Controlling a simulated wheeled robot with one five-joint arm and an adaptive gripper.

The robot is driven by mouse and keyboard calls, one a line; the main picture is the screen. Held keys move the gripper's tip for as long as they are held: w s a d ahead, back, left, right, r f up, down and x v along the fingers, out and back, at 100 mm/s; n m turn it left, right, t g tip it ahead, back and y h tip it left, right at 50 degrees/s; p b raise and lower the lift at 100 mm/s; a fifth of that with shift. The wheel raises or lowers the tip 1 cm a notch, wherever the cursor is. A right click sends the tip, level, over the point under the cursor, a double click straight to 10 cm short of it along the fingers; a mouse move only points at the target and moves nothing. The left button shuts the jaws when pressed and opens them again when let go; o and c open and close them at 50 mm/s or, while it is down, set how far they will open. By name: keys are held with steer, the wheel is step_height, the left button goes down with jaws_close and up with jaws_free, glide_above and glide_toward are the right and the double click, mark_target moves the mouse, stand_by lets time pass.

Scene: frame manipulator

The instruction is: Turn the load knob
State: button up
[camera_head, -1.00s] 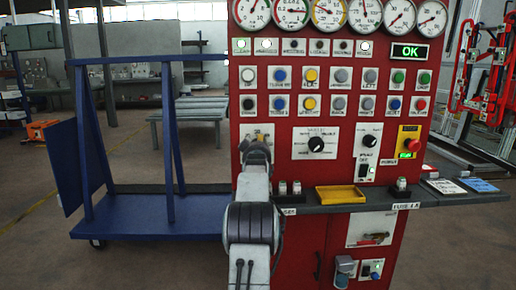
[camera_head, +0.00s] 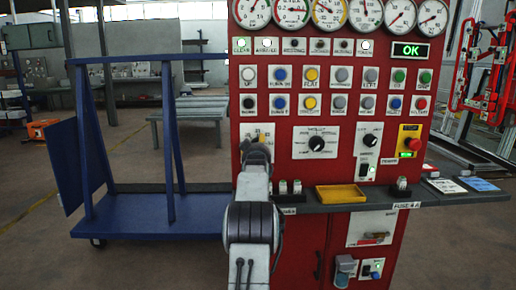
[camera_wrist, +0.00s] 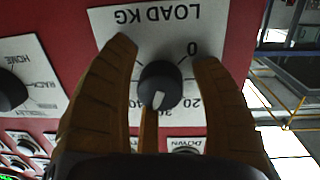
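The load knob (camera_wrist: 160,85) is round and black with a white pointer, on a white plate (camera_wrist: 165,25) marked LOAD KG that shows upside down in the wrist view. The pointer faces the bottom of the picture, roughly towards the 30 mark. My gripper (camera_wrist: 164,55) is open, with one brown finger on each side of the knob and a visible gap at both sides. In the head view my arm stands in front of the red panel (camera_head: 330,170) and hides the load knob; only part of its plate (camera_head: 267,128) shows.
A second black knob (camera_wrist: 10,90) sits to the left in the wrist view. Rows of buttons (camera_head: 311,88) lie above in the head view. A grey shelf (camera_head: 430,200) with a yellow tray (camera_head: 340,194) juts out below. A blue cart (camera_head: 150,212) stands to the left.

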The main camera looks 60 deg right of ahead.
steer(key=shift+o, duration=0.8)
steer(key=shift+r, duration=0.1)
steer(key=shift+r, duration=0.1)
steer(key=shift+v, duration=6)
